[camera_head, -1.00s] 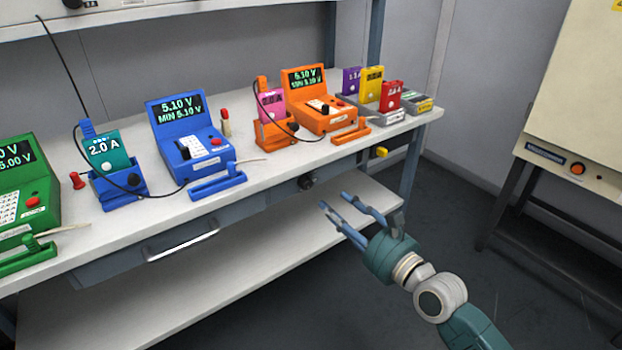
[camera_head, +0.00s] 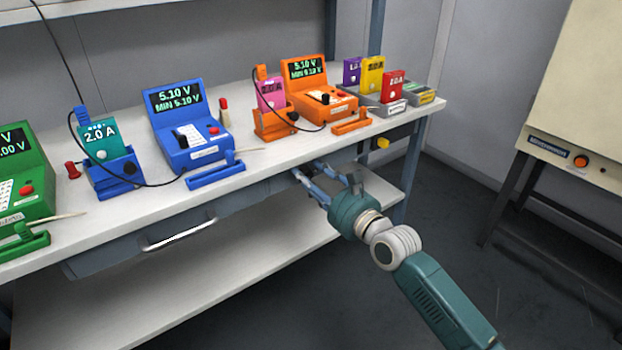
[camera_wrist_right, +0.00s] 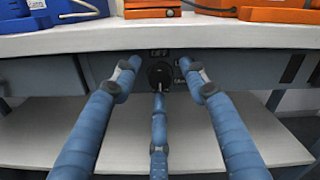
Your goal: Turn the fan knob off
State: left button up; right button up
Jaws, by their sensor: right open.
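The fan knob (camera_wrist_right: 160,75) is a dark round knob on the grey front panel under the bench top, in the right wrist view. Small labels sit above and beside it, too blurred to read fully. My right gripper (camera_wrist_right: 159,76) is open, with two fingers above and one below, spread around the knob's place. I cannot tell whether any finger touches the knob. In the head view my right gripper (camera_head: 305,180) reaches in under the bench edge, and its fingers hide the knob. My left gripper is not in view.
The white bench (camera_head: 260,165) carries a green, a blue (camera_head: 190,140) and an orange tester (camera_head: 325,100), and coloured cells at its right end. A drawer handle (camera_head: 180,235) sticks out left of my gripper. A yellow knob (camera_head: 382,143) is farther right. A beige cabinet (camera_head: 575,80) stands at right.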

grip_shut()
